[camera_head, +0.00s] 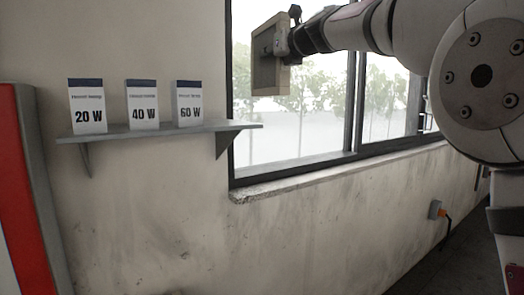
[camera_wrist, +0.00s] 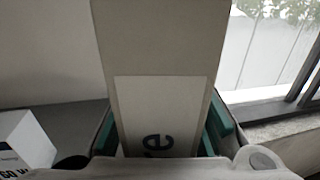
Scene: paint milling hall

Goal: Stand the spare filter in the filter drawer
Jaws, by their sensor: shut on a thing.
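The spare filter (camera_head: 266,62) is a flat beige-grey panel with a paler frame. In the head view it is held upright in front of the window, at the top centre. My gripper (camera_head: 284,44) is shut on it from its right side. In the wrist view the filter (camera_wrist: 160,50) fills the middle between my green-padded fingers (camera_wrist: 160,125). A white label on it shows the letters "re"; the rest of the text is hidden. The filter drawer is not in either view.
A grey wall shelf (camera_head: 160,134) holds three lamp boxes marked 20 W (camera_head: 88,106), 40 W (camera_head: 142,104) and 60 W (camera_head: 187,103). A window sill (camera_head: 330,172) runs right. A red cabinet edge (camera_head: 28,190) stands left, and a socket with plug (camera_head: 437,210) is low right.

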